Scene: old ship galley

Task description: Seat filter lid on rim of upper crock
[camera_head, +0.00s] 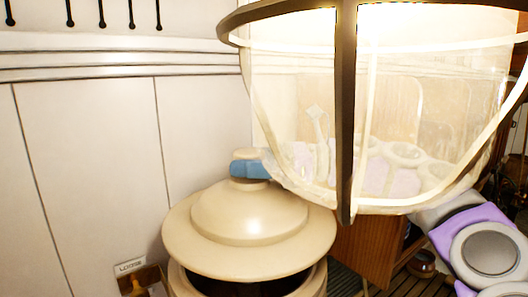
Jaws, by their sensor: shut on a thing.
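The cream filter lid (247,212), domed with a wide brim, is at lower centre, above the cream upper crock (317,285). My gripper (250,168), with a blue fingertip showing, is shut on the lid's knob. A dark part of the crock's mouth shows below the lid's front brim, so the lid does not cover the front of the opening in this view. I cannot tell whether its back edge touches the rim. The rest of my gripper is hidden or blurred behind lantern glass.
A large glass lantern (345,120) with dark ribs hangs close in front at upper right, and my arm shows through it. A pale panelled wall (90,170) stands behind.

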